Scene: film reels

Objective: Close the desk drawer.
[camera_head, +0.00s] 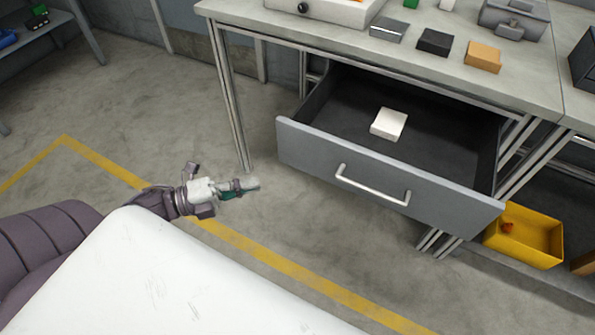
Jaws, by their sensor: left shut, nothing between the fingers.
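The desk drawer (360,186) is pulled well out from under the grey desk (400,58). Its grey front carries a silver bar handle (372,188). A white block (389,124) lies inside on the dark drawer floor. My left gripper (252,184) is shut and empty. In the picture it is left of the drawer front, apart from it, over the concrete floor. My right gripper is not in view.
Grey, black and orange boxes (483,57) sit on the desk top with a grey device. A yellow bin (527,236) stands low at the right. A desk leg (231,103) stands left of the drawer. The floor before the drawer is clear, with a yellow line.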

